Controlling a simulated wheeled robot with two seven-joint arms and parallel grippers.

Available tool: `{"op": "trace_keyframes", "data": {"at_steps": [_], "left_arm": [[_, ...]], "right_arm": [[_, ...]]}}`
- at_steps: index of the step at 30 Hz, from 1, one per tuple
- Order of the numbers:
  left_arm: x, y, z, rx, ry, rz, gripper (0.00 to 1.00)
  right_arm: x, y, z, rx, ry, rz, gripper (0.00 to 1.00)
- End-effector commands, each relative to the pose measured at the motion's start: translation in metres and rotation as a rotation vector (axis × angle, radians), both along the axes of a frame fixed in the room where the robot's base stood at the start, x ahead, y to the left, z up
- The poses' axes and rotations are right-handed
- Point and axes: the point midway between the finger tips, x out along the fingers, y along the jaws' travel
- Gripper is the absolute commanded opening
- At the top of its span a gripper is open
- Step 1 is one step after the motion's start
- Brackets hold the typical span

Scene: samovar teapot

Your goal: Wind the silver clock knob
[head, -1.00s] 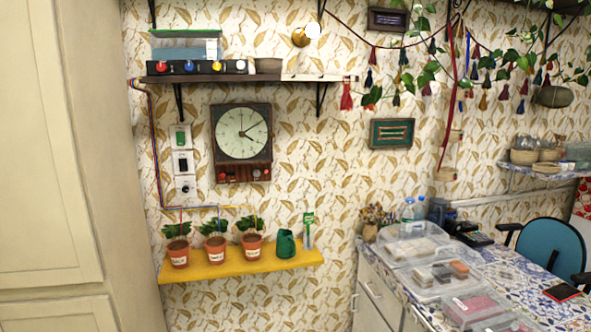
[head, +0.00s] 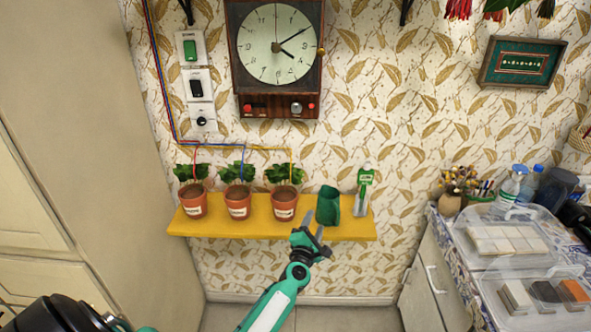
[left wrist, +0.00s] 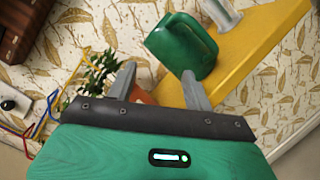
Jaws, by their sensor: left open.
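The wall clock (head: 277,75) has a pale round dial in a dark wooden case. In the left wrist view only a dark wooden corner of the clock (left wrist: 14,28) shows at upper left, without the knob. My left gripper (head: 313,226) is open and empty, well below the clock and knob, in front of the yellow shelf near the green watering can. Its spread fingers (left wrist: 158,80) frame part of a plant pot and the can. My right gripper is not seen.
The yellow shelf (head: 350,229) holds potted plants (head: 238,202), the green watering can (head: 328,206) and a green-labelled tube (head: 364,185). Wall switches (head: 198,85) and coloured wires run left of the clock. A counter with clear boxes (head: 505,240) stands at right. The wall between clock and shelf is mostly clear.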

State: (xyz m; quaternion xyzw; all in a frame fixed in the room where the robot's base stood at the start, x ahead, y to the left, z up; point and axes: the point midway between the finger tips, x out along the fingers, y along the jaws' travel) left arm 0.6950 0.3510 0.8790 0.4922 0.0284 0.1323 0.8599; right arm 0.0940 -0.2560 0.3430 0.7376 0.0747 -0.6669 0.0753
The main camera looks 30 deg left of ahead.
Motion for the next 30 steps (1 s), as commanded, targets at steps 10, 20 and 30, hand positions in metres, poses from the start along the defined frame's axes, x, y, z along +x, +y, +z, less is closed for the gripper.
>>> {"op": "trace_keyframes", "data": {"at_steps": [10, 20, 30], "left_arm": [[-0.003, 0.064, 0.223, -0.73, -0.592, 0.037, 0.52], [0.014, 0.084, 0.256, -0.813, -0.654, 0.023, 0.52], [0.069, 0.117, 0.281, -0.81, -0.65, 0.024, 0.52]], "right_arm": [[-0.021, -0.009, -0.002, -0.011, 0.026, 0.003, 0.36], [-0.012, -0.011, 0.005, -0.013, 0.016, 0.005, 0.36], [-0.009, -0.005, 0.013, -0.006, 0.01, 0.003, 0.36]]}}
